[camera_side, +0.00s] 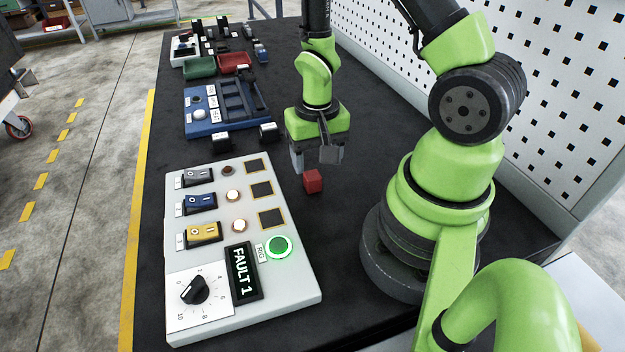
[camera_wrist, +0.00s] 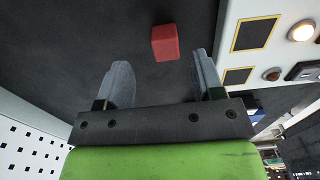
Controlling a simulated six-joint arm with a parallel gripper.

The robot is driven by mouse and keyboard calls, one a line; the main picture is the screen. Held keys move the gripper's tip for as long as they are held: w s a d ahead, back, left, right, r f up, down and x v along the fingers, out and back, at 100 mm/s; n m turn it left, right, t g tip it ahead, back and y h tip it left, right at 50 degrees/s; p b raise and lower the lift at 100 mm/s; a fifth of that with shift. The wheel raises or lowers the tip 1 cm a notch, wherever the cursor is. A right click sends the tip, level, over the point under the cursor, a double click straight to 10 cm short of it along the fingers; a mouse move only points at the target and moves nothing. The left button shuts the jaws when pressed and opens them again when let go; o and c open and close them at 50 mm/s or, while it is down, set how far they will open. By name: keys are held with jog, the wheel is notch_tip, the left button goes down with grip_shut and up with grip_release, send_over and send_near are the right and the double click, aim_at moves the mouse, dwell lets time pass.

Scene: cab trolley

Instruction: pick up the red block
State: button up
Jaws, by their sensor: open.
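The red block (camera_side: 312,181) sits on the dark table top, just right of the white control panel. In the side view my gripper (camera_side: 317,163) hangs above the table, close to the block and a little behind it. In the wrist view the red block (camera_wrist: 164,43) lies beyond the fingertips, toward the right finger. My gripper (camera_wrist: 162,75) is open there, with its two grey fingers apart and nothing between them.
The white control panel (camera_side: 222,255) with switches, a dial and a lit green button lies left of the block. A blue tray (camera_side: 215,108), a green bin (camera_side: 199,67) and a red bin (camera_side: 234,62) stand farther back. A perforated wall (camera_side: 560,90) rises at the right.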

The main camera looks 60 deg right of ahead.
aim_at(313, 176)
jog(key=shift+w+a+f, duration=0.1)
jog(key=shift+a+f, duration=0.05)
jog(key=shift+f, duration=1.15)
jog(key=shift+w+a+f, duration=0.1)
jog(key=shift+f, duration=1.15)
jog(key=c, duration=1)
